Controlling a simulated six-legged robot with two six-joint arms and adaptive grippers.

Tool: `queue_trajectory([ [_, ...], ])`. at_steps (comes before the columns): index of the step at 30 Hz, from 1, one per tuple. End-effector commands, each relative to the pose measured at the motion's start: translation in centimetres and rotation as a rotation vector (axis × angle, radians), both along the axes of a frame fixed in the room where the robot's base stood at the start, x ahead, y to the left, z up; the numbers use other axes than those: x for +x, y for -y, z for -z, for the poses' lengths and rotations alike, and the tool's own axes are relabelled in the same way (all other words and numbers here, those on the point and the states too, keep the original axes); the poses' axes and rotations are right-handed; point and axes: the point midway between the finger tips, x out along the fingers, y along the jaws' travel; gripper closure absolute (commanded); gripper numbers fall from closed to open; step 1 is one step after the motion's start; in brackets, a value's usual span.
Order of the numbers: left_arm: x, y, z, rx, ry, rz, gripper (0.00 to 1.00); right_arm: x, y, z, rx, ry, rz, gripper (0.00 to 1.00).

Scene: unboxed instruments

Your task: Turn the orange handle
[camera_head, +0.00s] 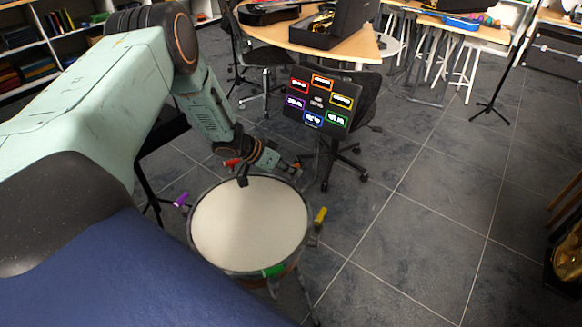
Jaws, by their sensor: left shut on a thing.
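A round drum (250,222) with a pale head stands on the floor in the lower middle, with coloured handles around its rim. My left gripper (290,168) reaches over the drum's far right rim and is shut on the orange handle there. The fingers mostly hide that handle, and only a little orange shows by the fingertips. A red handle (231,162) is at the far side, a purple handle (181,199) at the left, a yellow handle (320,215) at the right and a green handle (274,271) at the near side. My right gripper is not in view.
A black panel (319,100) with several coloured labels stands behind the drum, in front of an office chair (362,110). A round table (330,50) with open instrument cases is behind. The tiled floor to the right is mostly clear.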

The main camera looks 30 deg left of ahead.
Motion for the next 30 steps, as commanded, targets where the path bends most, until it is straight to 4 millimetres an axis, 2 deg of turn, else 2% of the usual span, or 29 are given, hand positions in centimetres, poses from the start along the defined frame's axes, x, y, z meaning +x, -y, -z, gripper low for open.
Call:
queue_trajectory([
  [13, -0.24, 0.05, 0.25, 0.0, -0.007, 0.154, 1.0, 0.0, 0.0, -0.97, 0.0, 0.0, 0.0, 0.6],
  [30, -0.26, 0.09, 0.29, -0.002, -0.007, 0.179, 1.0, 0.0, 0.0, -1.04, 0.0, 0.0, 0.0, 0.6],
])
